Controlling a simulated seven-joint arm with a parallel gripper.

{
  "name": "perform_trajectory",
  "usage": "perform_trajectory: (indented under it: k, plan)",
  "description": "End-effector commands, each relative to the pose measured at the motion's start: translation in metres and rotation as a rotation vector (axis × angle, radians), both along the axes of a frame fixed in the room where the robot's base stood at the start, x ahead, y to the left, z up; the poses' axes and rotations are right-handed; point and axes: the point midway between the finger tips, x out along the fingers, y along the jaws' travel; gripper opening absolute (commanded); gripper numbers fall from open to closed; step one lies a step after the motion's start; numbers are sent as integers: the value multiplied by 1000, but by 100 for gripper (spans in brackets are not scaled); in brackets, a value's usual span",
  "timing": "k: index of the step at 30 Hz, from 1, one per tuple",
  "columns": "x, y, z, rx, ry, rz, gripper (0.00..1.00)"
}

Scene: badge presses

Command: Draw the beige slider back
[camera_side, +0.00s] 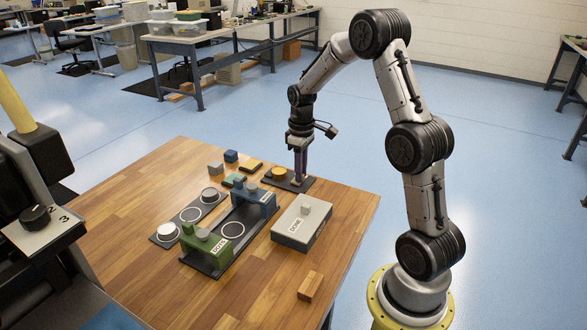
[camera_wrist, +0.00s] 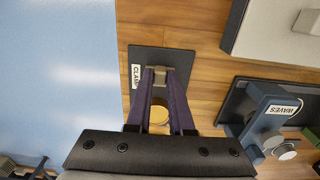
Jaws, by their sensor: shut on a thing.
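The beige slider (camera_wrist: 158,73) is a small block on a dark plate (camera_wrist: 142,54) with a white label that reads "CLAM", the rest hidden by my finger. My gripper (camera_wrist: 160,78) points down with its purple fingers shut on the slider, one on each side. In the side view my gripper (camera_side: 298,178) is low over the same dark plate (camera_side: 306,184) at the table's far edge. A yellow round piece (camera_side: 279,173) sits on the plate beside my fingers; in the wrist view it shows between them (camera_wrist: 159,115).
A grey box labelled "DOME" (camera_side: 292,239) stands nearer the camera. A blue press (camera_side: 256,196) and a green press (camera_side: 207,249) stand to the left. Several small blocks lie behind them. A wooden block (camera_side: 310,287) lies near the front right. The front left tabletop is clear.

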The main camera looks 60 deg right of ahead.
Motion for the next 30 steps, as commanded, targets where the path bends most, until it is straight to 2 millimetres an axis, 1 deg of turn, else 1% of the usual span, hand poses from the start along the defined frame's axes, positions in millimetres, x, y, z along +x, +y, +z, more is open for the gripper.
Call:
perform_trajectory:
  k: [1,3,12,13,15,18,26,30]
  plan:
    - [-7,-1,1,-2,0,-2,0]
    - [-12,-1,1,-2,0,-1,0]
    - [-16,-1,0,-1,5,0,0]
    - [-16,-1,0,0,6,0,22]
    - [-16,-1,0,0,6,0,34]
    - [-15,0,0,0,4,0,50]
    - [-14,0,0,-1,1,1,50]
    - [-13,0,8,-2,-3,1,50]
